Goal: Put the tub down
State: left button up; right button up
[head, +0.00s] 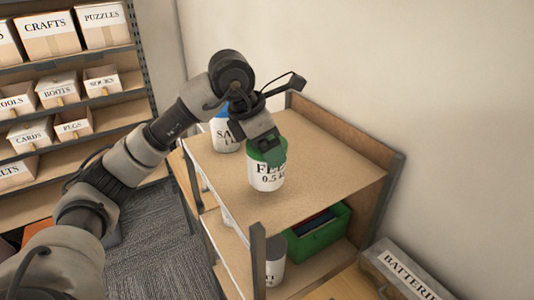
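A white tub with a green lid (266,177) is over the top board of the wooden shelf unit (325,150), close to its front left side. Its label reads "FE…" and "0.5", partly covered. My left gripper (268,150) comes down from above and is closed about the tub's lid. The tub looks upright. I cannot tell if its base touches the board. My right gripper is not in view.
A white tub with a blue lid (224,136) stands behind, near the left edge. Below are a green crate (325,235) and a grey-lidded tub (275,268). A batteries box (400,272) lies at right. The top board's right part is clear.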

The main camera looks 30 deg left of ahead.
pick_arm(q)
notch_tip(320, 180, down, 3)
jog(key=shift+p, duration=0.55)
jog(key=shift+f, duration=0.2)
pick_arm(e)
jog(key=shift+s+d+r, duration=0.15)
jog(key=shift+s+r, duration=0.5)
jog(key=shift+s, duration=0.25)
